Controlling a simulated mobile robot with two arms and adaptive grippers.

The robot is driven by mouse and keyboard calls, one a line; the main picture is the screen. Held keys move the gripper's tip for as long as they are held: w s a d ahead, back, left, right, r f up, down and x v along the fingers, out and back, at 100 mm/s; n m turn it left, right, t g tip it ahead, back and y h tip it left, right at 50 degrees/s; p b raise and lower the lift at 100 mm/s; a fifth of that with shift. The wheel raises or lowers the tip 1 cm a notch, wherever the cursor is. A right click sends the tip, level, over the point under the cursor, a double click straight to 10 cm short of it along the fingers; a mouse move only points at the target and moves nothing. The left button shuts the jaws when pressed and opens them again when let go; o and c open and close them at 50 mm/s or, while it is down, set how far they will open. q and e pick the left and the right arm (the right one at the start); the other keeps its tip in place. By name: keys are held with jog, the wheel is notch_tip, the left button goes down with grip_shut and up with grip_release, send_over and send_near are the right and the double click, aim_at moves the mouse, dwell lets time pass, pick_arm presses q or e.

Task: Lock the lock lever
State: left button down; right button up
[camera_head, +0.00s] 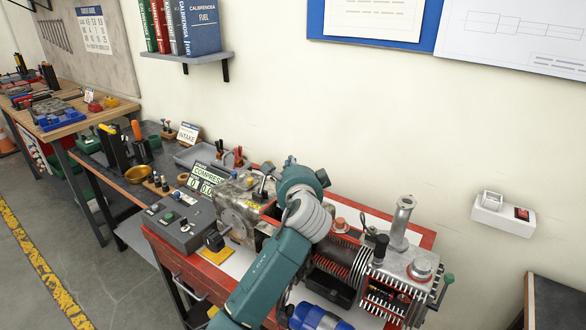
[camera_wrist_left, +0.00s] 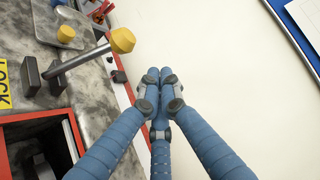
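The lock lever (camera_wrist_left: 85,58) shows in the left wrist view as a grey rod with a yellow knob at its end, tilted out from a dark bracket. A yellow label reading "LOCK" (camera_wrist_left: 4,84) is at the left edge. My left gripper (camera_wrist_left: 160,76) has its three blue fingers drawn together at the tips, with nothing visible between them. The fingertips are to the right of the yellow knob and look apart from it. In the head view my left arm reaches over the red bench, and its wrist hides most of the gripper. My right gripper is not in view.
A grey metal machine block (camera_head: 240,205) stands left of my wrist, beside a grey control box (camera_head: 187,222). A finned engine unit (camera_head: 400,265) with a tall pipe stands to the right. A wall switch (camera_head: 503,214) is farther right. The pale wall is close behind.

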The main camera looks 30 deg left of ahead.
aim_at(265, 178)
pick_arm(q)
jog(key=shift+x, duration=0.85)
jog(key=shift+s+a+r+p, duration=0.1)
jog(key=shift+s+a+p, duration=0.05)
jog(key=shift+s+p, duration=0.3)
jog(key=s, duration=0.1)
jog(key=s+p, duration=0.1)
jog(key=shift+s+a+r, duration=0.3)
jog(key=shift+a+r, duration=0.05)
jog(key=shift+s, duration=0.2)
jog(key=shift+f, duration=0.1)
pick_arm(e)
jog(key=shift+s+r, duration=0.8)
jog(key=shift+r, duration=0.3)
pick_arm(q)
jog(key=shift+w, duration=0.1)
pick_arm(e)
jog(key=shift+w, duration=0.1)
